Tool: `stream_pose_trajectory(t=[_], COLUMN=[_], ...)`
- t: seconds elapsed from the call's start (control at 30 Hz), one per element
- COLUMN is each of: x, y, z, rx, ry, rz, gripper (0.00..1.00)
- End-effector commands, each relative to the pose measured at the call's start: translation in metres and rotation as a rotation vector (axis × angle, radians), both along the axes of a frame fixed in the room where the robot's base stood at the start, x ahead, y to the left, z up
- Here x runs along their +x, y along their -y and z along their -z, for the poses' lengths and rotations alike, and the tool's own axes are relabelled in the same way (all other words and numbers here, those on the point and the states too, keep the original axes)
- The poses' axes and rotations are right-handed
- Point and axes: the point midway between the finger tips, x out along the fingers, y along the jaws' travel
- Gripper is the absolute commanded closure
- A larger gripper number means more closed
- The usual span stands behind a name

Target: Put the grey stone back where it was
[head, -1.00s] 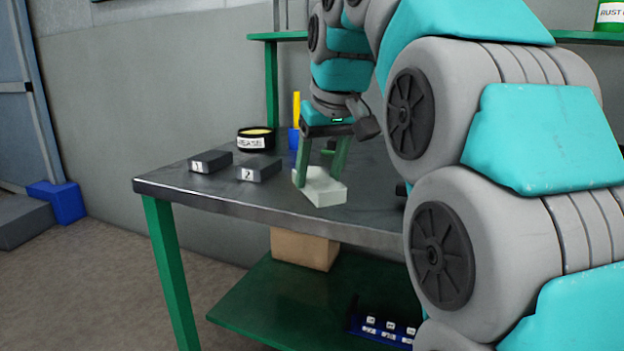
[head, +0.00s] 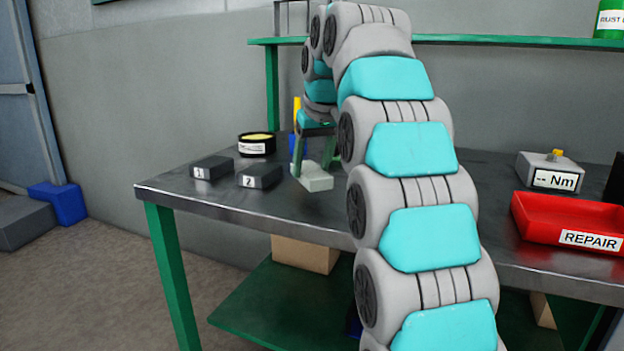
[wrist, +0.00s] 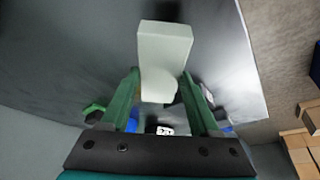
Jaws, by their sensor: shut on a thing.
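The grey stone (head: 315,178) is a pale grey rectangular block at the left part of the workbench (head: 240,208), right of two dark blocks. My gripper (head: 311,168) is shut on it, with a green finger on each side. In the wrist view the stone (wrist: 165,45) sticks out beyond the fingertips of my gripper (wrist: 161,78). I cannot tell whether its underside touches the bench top. My own arm hides the bench to its right.
Dark blocks labelled 1 (head: 211,168) and 2 (head: 259,176) lie left of the stone. A round black tin (head: 257,146) stands behind them. A red REPAIR tray (head: 565,225) and a grey Nm box (head: 548,173) are on the right. A green shelf (head: 480,39) runs above.

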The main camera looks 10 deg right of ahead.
Motion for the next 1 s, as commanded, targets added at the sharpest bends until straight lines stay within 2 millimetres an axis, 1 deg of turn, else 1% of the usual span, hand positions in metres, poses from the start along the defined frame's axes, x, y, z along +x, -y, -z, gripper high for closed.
stream_pose_trajectory(t=[0.27,0.5,0.93,0.97,1.0], x=[-0.002,-0.001,-0.001,-0.001,0.0], y=[0.0,0.0,0.0,0.0,0.0], z=[0.014,0.033,0.038,0.038,0.038], rx=[0.001,0.0,0.0,0.0,0.0], ry=[-0.002,-0.002,-0.001,-0.001,-0.001], rz=[0.0,0.001,0.0,0.0,0.0], gripper=[0.98,0.98,0.98,0.36,0.31])
